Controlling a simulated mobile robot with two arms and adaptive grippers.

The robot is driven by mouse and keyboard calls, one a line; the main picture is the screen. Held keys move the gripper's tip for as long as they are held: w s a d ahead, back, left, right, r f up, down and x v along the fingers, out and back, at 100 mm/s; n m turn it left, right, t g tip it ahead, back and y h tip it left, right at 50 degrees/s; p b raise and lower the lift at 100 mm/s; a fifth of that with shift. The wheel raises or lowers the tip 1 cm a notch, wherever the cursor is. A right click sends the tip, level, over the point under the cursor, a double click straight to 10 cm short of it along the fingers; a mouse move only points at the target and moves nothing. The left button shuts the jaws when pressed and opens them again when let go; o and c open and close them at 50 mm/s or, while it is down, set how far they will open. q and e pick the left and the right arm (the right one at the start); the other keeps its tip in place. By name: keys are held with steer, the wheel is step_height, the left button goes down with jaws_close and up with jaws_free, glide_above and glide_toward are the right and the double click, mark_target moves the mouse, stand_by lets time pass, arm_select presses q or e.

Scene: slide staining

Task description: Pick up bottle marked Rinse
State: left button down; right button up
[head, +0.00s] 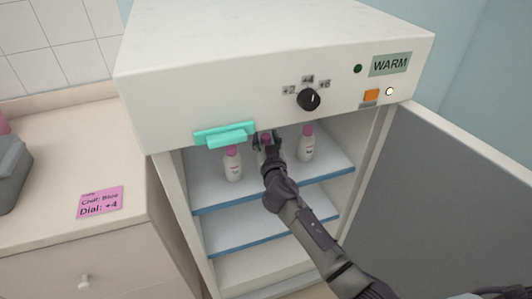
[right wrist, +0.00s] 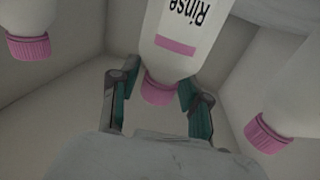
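The bottle marked Rinse (right wrist: 180,35) is white with a pink band and a pink cap. In the right wrist view it appears upside down, its label partly cut off by the top edge. My right gripper (right wrist: 160,88) has its teal-padded fingers on either side of the bottle's cap end, with a gap visible on the left side. In the head view my right gripper (head: 265,142) reaches into the open cabinet at the upper shelf, between two other bottles, and mostly hides the middle bottle. My left gripper is not in view.
White bottles with pink caps stand left (head: 233,165) and right (head: 306,145) on the upper shelf (head: 210,188), close by. The cabinet front (head: 180,115) overhangs, with a teal piece (head: 225,135) and a dial (head: 308,99). The open door (head: 440,200) is at right.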

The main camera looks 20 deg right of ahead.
jaws_close()
